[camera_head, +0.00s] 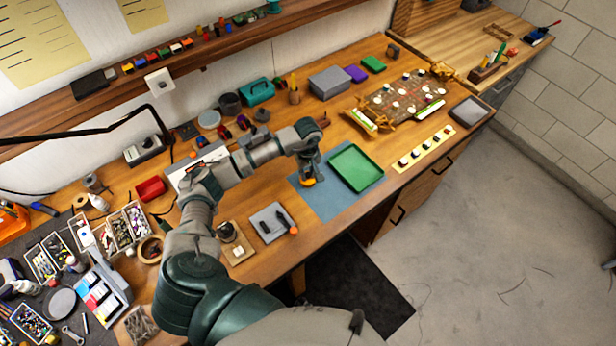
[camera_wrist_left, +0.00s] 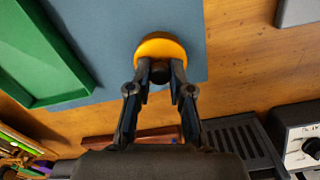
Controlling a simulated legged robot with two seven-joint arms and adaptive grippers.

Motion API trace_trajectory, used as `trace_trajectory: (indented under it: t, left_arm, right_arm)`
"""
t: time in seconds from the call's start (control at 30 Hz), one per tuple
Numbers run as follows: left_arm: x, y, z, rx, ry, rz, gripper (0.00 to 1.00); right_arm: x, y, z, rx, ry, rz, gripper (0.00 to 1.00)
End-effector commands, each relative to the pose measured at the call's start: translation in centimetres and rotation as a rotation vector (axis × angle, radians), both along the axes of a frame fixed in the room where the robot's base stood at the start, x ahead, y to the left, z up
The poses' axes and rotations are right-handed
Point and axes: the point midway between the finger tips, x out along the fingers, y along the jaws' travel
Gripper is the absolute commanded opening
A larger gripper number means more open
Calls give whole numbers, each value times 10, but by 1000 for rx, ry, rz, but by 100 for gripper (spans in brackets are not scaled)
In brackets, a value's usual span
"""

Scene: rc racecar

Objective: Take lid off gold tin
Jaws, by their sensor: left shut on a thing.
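The gold tin (camera_head: 308,183) is small and round and shows on the blue mat (camera_head: 335,207), left of the green tray (camera_head: 356,167). In the left wrist view its round gold top (camera_wrist_left: 160,45) has a dark knob (camera_wrist_left: 160,72) at the near side. My left gripper (camera_head: 309,175) reaches down from above, and its fingertips (camera_wrist_left: 160,75) are shut on the knob. I cannot tell whether the lid is seated on the tin or apart from it; the gripper hides part of it. My right gripper is not in view.
The green tray is empty, with a raised rim. A grey pad with a dark tool (camera_head: 268,222) lies to the left. A yellow strip with several dark round pieces (camera_head: 423,148) lies to the right. The mat's lower part is clear up to the table's front edge.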

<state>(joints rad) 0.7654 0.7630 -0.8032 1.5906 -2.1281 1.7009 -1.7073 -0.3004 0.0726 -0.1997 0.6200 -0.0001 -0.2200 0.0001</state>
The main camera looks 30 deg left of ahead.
Motion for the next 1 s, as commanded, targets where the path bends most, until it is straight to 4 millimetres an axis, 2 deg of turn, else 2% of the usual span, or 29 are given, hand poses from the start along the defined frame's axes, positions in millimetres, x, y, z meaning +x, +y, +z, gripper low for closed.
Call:
trace_trajectory:
  t: [0.1, 0.33, 0.47, 0.6, 1.0]
  left_arm:
    - [-2, -3, -5, -6, 7, -5, 3]
    - [-3, -3, -2, -6, 9, -6, 3]
    - [-1, -2, 11, -5, 4, -4, 3]
    - [-2, -2, 33, -3, 1, -5, 3]
    - [-79, -44, 39, -3, 3, -7, 3]
  right_arm:
    - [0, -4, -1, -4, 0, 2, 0]
    - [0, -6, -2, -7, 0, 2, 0]
    - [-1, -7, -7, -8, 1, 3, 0]
    - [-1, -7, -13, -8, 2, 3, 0]
    - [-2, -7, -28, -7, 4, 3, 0]
